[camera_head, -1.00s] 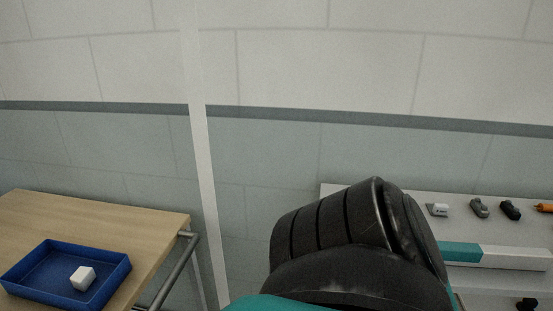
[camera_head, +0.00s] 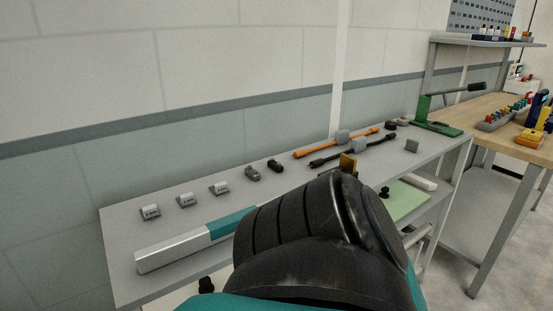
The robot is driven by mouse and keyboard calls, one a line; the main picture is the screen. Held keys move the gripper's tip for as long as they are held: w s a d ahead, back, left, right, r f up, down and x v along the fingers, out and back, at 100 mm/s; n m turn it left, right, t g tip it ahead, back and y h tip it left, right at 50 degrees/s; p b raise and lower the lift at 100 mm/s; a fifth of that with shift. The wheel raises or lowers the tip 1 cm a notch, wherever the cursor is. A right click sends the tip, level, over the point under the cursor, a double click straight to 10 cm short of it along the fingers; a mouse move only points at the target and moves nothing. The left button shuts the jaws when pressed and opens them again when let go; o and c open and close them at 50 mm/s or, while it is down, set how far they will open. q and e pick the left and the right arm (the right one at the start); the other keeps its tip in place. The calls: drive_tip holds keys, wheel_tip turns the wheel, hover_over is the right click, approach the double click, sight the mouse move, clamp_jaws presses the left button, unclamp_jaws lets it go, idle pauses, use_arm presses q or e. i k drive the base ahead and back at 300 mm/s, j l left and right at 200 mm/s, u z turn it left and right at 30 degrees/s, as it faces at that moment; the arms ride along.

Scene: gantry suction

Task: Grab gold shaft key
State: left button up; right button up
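A small gold-brown block (camera_head: 348,161) stands on the grey bench, just beyond the top of my black, ribbed arm part. Its lower part is hidden by the arm. It is the only gold-coloured piece on this bench, but it is too small to tell for certain that it is the shaft key. My arm fills the lower middle and covers part of the bench.
The grey bench (camera_head: 125,235) holds several small grey blocks, a white-and-teal bar (camera_head: 190,246), orange and black cable-like tools (camera_head: 336,144) and a green stand (camera_head: 437,128). A green mat (camera_head: 405,203) lies lower down. A wooden table (camera_head: 490,105) stands right.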

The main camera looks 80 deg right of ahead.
sight(347, 161)
drive_tip(key=k+j+z, duration=0.1)
drive_tip(key=z, duration=2.85)
